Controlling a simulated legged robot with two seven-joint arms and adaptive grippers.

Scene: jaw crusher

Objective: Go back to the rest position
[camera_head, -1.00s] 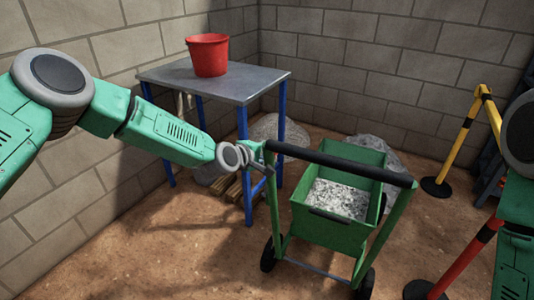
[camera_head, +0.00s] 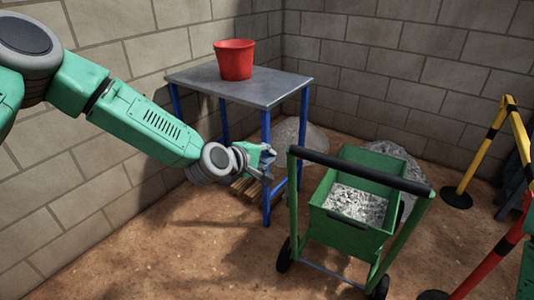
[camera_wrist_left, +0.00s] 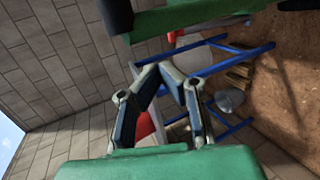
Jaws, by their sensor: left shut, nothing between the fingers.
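My left gripper (camera_head: 266,162) is shut and empty. In the head view it hangs in the air in front of the table's legs, to the left of the green cart's handle and apart from it. The left wrist view shows its fingers (camera_wrist_left: 172,75) with their tips together. The right gripper is not in view; only a bit of my right arm shows at the lower right edge of the head view.
A green cart (camera_head: 345,235) with grey gravel (camera_head: 357,204) and a black handle bar (camera_head: 360,170) stands right of my left gripper. A metal table (camera_head: 238,87) with blue legs carries a red bucket (camera_head: 234,60). Barrier posts (camera_head: 480,152) stand at right. Brick walls close the back and left.

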